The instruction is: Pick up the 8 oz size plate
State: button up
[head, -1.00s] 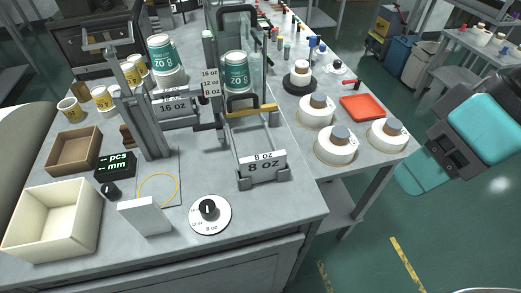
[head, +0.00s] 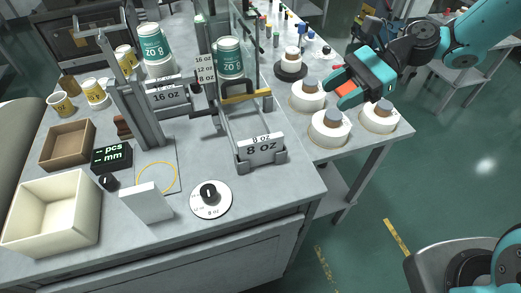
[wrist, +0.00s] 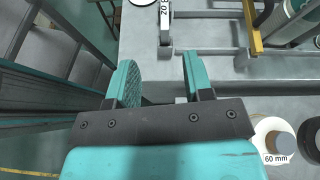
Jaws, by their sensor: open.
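The 8 oz size plate (head: 261,149) is a pale upright block with black "8 oz" lettering. It sits in the grey holder at the front end of a rail frame on the table. In the wrist view the plate (wrist: 165,14) is seen from above at the top edge, beyond the fingertips. My gripper (head: 343,88) is open and empty, with teal fingers apart. In the head view it is to the right of and farther back than the plate, over the cylinders. In the wrist view the gap between the fingers (wrist: 158,65) shows only grey surface.
White cylinders with brown and grey tops (head: 329,129) stand at the table's right. A round dial (head: 211,199) and white box (head: 147,203) are in front. The table's front right corner is clear.

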jog(key=f+m, duration=0.1)
jog(key=y+p, duration=0.1)
jog(key=p, duration=0.2)
send_near(263, 138)
jog(key=a, duration=0.3)
jog(key=shift+m, duration=0.4)
jog(key=shift+s+d+f+p+x, duration=0.15)
jog(key=shift+p+x, duration=0.25)
jog(key=shift+x, duration=0.65)
jog(key=shift+s+d+f+p+x, duration=0.15)
jog(key=shift+p+x, duration=0.25)
jog(key=shift+x, duration=0.6)
jog(key=shift+f+p+x, duration=0.25)
jog(key=shift+p+x, duration=0.15)
jog(key=shift+x, duration=0.65)
grip_shut()
